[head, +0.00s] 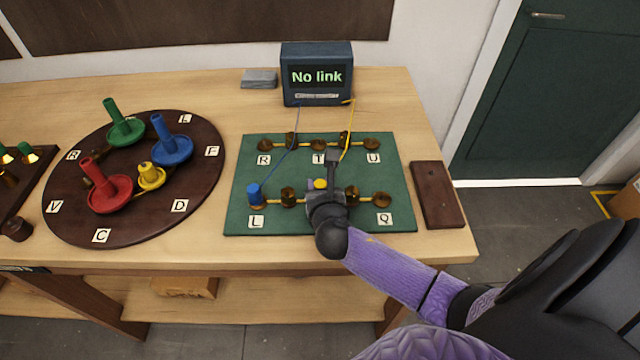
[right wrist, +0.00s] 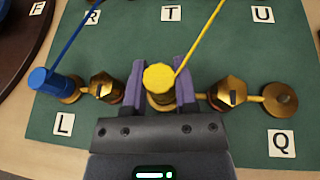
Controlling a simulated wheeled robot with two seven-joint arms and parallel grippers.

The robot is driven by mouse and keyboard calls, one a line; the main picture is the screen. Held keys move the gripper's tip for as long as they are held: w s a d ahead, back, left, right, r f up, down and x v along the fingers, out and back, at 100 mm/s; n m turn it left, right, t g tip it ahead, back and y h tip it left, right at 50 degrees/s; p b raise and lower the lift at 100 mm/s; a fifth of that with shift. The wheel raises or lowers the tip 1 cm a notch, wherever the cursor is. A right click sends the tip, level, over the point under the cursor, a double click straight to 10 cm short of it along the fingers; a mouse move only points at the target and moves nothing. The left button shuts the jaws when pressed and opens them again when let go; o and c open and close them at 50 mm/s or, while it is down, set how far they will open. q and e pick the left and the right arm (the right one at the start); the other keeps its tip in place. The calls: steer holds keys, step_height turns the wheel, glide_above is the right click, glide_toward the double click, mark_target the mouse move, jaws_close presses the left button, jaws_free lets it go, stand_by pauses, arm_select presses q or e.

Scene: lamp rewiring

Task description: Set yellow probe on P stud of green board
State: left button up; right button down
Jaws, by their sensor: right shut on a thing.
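The green board (head: 237,200) lies on the table with two rows of brass studs. The yellow probe (head: 320,184) has a yellow wire; it also shows in the right wrist view (right wrist: 158,77). My right gripper (head: 322,190) is shut on the probe, over the middle stud of the near row, between the L and Q labels. Brass (right wrist: 161,103) shows just below the probe between my fingers; I cannot tell whether the probe touches the stud. The label at this stud is hidden behind my gripper, and no P is visible. My left gripper is not in view.
The blue probe (head: 254,195) stands on the stud by L, its wire running to a meter (head: 317,75) reading "No link". A round dark board (head: 70,225) with coloured pegs lies left. A dark wooden block (head: 434,195) lies right of the green board.

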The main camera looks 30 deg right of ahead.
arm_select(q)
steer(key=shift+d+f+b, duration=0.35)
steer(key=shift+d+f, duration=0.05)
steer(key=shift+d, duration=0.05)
arm_select(e)
steer(key=shift+f, duration=0.55)
steer(key=shift+c, duration=1.6)
jaws_free()
steer(key=shift+s, duration=0.1)
steer(key=p+v, duration=0.3)
steer(key=v, duration=0.6)
steer(key=shift+s+a+r, duration=0.15)
steer(key=shift+s+a, duration=0.05)
steer(key=shift+s, duration=0.1)
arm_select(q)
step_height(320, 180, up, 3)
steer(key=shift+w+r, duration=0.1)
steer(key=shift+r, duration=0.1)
